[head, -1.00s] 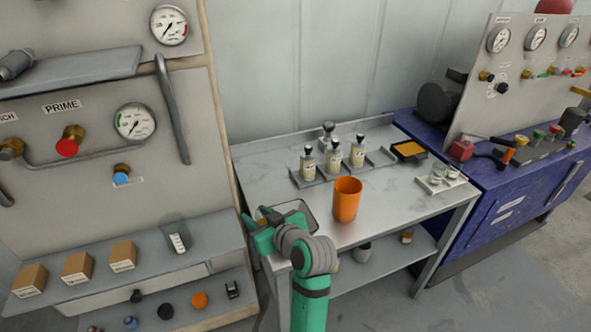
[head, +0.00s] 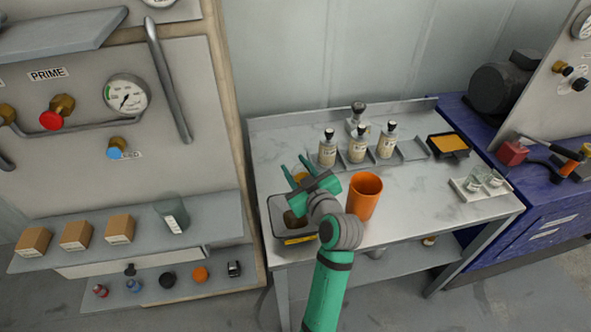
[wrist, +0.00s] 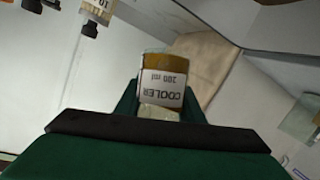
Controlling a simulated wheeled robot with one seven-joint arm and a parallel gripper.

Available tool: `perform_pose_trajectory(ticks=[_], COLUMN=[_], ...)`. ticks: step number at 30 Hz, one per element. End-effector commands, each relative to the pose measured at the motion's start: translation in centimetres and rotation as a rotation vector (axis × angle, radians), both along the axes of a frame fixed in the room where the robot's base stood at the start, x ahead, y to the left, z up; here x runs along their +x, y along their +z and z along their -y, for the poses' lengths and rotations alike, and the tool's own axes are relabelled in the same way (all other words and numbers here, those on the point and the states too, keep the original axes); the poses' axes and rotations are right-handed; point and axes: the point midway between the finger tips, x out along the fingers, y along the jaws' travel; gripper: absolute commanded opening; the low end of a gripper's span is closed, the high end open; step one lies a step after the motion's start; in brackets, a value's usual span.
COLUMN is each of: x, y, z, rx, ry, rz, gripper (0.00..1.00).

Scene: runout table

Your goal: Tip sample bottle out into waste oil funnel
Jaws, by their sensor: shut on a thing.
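My gripper (head: 296,168) is shut on a sample bottle (wrist: 163,78), seen between its fingers in the wrist view. The bottle has amber contents and a white label reading "COOLER 200 ml", upside down in that picture. In the head view only a bit of amber (head: 299,178) shows between the fingers, and its tilt is hard to tell. The orange cup-like vessel (head: 364,198), which appears to be the waste oil funnel, stands upright on the metal table just right of my gripper, apart from the bottle.
A grey tray (head: 297,239) with a dark round item lies below my gripper. Several labelled bottles (head: 387,141) stand in a rack behind. A black tray with orange contents (head: 449,144) and a white tray of glass jars (head: 463,190) are at right. Bare tabletop (head: 420,205) lies between.

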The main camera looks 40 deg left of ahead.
Motion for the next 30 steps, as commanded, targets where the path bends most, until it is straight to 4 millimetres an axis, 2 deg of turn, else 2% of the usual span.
perform_pose_trajectory(ticks=[8, 30], x=[1.1, 0.9], y=[0.2, 2.6], z=[0.0, 0.1], rx=[0.021, 0.064], ry=[-0.003, -0.002], rz=[0.25, 0.767], gripper=[0.13, 0.13])
